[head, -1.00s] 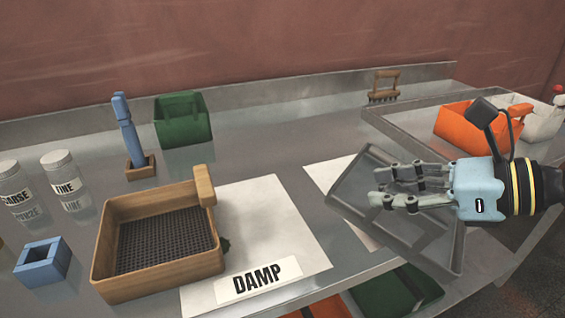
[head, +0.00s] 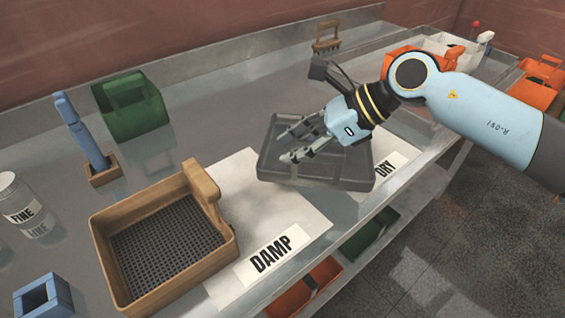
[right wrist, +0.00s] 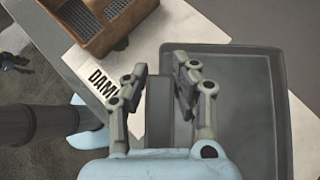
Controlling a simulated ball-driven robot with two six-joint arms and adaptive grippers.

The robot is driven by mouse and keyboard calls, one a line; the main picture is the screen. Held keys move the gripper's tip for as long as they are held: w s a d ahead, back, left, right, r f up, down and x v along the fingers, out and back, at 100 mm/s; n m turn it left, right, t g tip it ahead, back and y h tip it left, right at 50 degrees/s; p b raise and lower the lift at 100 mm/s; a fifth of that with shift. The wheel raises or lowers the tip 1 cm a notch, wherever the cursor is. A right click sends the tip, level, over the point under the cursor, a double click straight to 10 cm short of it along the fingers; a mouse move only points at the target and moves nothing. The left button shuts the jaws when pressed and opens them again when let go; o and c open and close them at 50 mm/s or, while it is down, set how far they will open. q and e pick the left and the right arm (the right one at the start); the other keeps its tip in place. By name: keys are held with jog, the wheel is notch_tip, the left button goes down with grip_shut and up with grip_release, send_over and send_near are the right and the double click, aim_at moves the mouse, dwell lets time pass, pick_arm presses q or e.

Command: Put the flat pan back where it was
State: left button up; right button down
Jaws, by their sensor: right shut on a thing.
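The flat pan (head: 322,168) is a shallow, dark grey tray, over the work table near the DRY sheet (head: 388,166), part of which it hides. My right gripper (head: 283,147) reaches over the pan from the upper right in the head view. In the right wrist view its fingers (right wrist: 158,72) are shut on a grey grip at the pan's side, and the pan (right wrist: 235,100) extends to the right, looking empty. I cannot tell whether the pan's underside touches the table. My left gripper is not in view.
A green scoop (head: 130,108), a blue-handled tool (head: 80,130) and a FINE jar (head: 22,205) stand further left. A wooden rake (head: 327,36) and orange bins are behind. The table's front edge is close.

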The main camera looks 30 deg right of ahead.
aim_at(278, 167)
jog(key=shift+w+a+f, duration=0.25)
jog(key=shift+w+f, duration=0.05)
jog(key=shift+w, duration=0.25)
jog(key=shift+w+a+f, duration=0.2)
jog(key=shift+w+f, duration=0.1)
jog(key=shift+w, duration=0.25)
jog(key=shift+w+f, duration=0.15)
jog(key=shift+f, duration=0.1)
notch_tip(278, 167, down, 3)
jog(key=shift+f+p, duration=0.2)
jog(key=shift+p, duration=0.4)
jog(key=shift+f, duration=0.2)
jog(key=c, duration=1.1)
grip_release()
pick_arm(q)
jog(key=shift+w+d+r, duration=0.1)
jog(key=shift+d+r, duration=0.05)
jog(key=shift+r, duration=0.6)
pick_arm(e)
jog(key=shift+o, duration=0.2)
jog(key=b+v, duration=0.1)
jog(key=v, duration=0.9)
jog(key=shift+s+d+b, duration=0.15)
jog(key=shift+s+b, duration=0.1)
jog(key=shift+b, duration=0.1)
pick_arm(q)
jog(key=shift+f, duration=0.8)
pick_arm(e)
jog(key=shift+v, duration=0.85)
